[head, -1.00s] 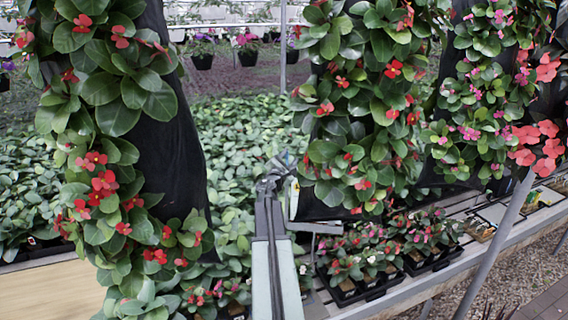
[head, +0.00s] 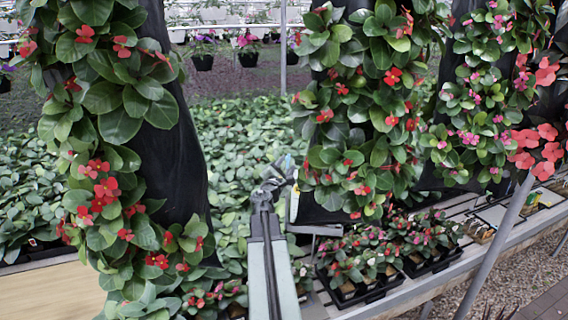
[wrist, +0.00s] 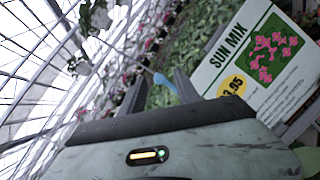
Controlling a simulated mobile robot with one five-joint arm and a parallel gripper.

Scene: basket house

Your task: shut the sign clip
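A white sign (wrist: 255,62) reads "SUN MIX", with pink flowers on green and a yellow price spot, at the right of the wrist view. In the head view the sign (head: 294,203) shows nearly edge-on, just right of my gripper. A small blue part, which looks like the clip (wrist: 164,83), lies left of the sign. The blue part also shows in the head view (head: 288,162). Whether the clip is open or shut is too small to tell. My gripper (wrist: 160,82) is open, its dark fingers apart with the blue part between them in the picture. I see no contact.
Hanging columns of red-flowered plants (head: 365,100) stand close right of my gripper, and another (head: 125,110) stands left. Black trays of potted plants (head: 365,285) sit on a slatted bench (head: 480,220). A slanted grey pole (head: 495,245) stands at right.

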